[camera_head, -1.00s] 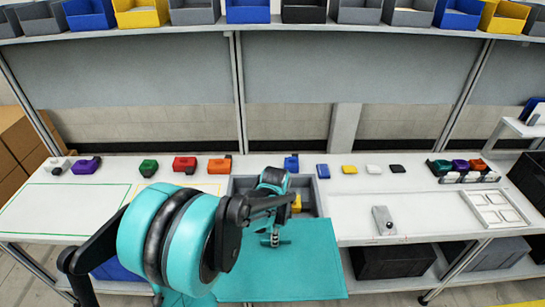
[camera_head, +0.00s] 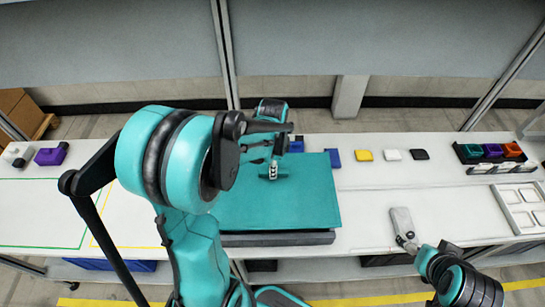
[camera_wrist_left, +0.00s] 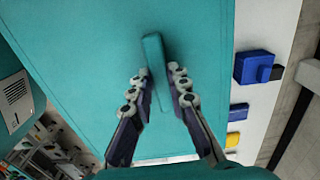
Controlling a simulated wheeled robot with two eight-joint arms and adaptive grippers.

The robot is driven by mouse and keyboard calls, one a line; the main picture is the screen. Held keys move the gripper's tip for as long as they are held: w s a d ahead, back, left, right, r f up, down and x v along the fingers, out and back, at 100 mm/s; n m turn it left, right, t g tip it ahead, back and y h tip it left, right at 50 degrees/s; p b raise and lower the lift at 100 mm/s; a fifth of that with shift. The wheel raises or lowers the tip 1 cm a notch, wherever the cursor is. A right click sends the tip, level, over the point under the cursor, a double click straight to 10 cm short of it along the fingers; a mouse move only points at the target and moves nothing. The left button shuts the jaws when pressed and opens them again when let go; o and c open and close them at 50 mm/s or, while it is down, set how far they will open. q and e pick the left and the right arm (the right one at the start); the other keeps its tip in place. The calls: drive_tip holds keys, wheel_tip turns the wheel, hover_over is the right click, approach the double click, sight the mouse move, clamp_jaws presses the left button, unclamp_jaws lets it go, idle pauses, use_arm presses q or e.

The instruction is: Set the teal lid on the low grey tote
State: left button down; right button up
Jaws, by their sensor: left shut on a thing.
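The teal lid (camera_head: 305,200) is a flat panel lying over the low grey tote (camera_head: 280,239) on the bench. Only the tote's front side shows, below the lid's front edge; its inside is hidden. I cannot tell whether the lid rests on the rim or hovers just above it. My left gripper (camera_head: 271,172) points down at the lid's middle. In the left wrist view, its fingers (camera_wrist_left: 158,80) are shut on the lid's raised teal handle bar (camera_wrist_left: 153,50).
A blue block (camera_head: 333,158), a yellow block (camera_head: 364,155), a white block (camera_head: 392,155) and a black block (camera_head: 420,154) stand right of the lid. A grey hand-held device (camera_head: 402,222) lies nearer. A rack of coloured bins (camera_head: 490,152) and a white divided tray (camera_head: 522,208) are at the right.

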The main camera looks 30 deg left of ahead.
sight(273, 180)
use_arm(q)
drive_tip(key=shift+s+d+f+b, duration=0.1)
drive_tip(key=shift+s+f+b, duration=0.1)
drive_tip(key=shift+f+b, duration=0.35)
wheel_tip(273, 180, down, 4)
drive_tip(key=shift+w+r+b, duration=0.1)
drive_tip(key=shift+r+b, duration=0.1)
drive_tip(key=shift+b, duration=1.05)
drive_tip(key=shift+f+b, duration=0.6)
drive_tip(key=shift+f, duration=0.15)
drive_tip(key=shift+f+b, duration=0.65)
drive_tip(key=shift+b, duration=0.15)
drive_tip(key=c, duration=1.4)
unclamp_jaws()
drive_tip(key=shift+o, duration=0.2)
wheel_tip(273, 180, up, 12)
drive_tip(key=shift+r, duration=0.1)
